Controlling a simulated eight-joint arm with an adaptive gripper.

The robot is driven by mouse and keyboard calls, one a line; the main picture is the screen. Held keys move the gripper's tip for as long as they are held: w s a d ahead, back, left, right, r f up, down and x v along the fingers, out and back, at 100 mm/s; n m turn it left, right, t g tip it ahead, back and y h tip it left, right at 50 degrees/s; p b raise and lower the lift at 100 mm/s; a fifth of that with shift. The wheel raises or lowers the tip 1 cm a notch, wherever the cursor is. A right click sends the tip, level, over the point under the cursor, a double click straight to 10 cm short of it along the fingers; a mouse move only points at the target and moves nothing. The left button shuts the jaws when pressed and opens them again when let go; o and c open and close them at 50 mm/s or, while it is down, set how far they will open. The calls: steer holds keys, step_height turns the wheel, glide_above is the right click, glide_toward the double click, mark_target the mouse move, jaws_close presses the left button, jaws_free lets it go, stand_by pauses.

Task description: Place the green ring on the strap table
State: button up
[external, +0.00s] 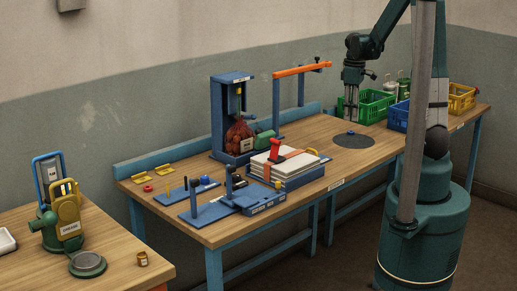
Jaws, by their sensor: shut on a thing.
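My gripper (350,120) hangs fingers down above the right part of the wooden workbench, in front of a green crate. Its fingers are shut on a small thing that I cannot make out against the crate. I cannot pick out a green ring for certain anywhere. A low blue stand (292,183) at the bench's front middle bears a white stack (300,164) with an orange strap and a red buckle (275,149) on top; it looks like the strap table. My gripper is up and to the right of it, apart from it.
A blue press frame (218,120) with a red net sack (239,135) and an orange-armed post (300,70) stand behind the stack. Blue peg boards (180,194) lie left. Crates (376,108) stand right.

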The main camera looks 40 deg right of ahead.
steer(key=shift+f, duration=2)
glide_above(350, 152)
steer(key=shift+w+d+f+b, duration=0.1)
steer(key=shift+f+b, duration=0.1)
steer(key=shift+f, duration=1.25)
steer(key=shift+w+d+f+b, duration=0.1)
steer(key=shift+f+b, duration=0.05)
steer(key=shift+f, duration=1.3)
steer(key=shift+f, duration=0.15)
steer(key=shift+f, duration=1.9)
steer(key=shift+f+b, duration=0.25)
steer(key=shift+b, duration=0.2)
steer(key=o, duration=0.7)
steer(key=shift+r, duration=0.1)
steer(key=shift+r, duration=0.1)
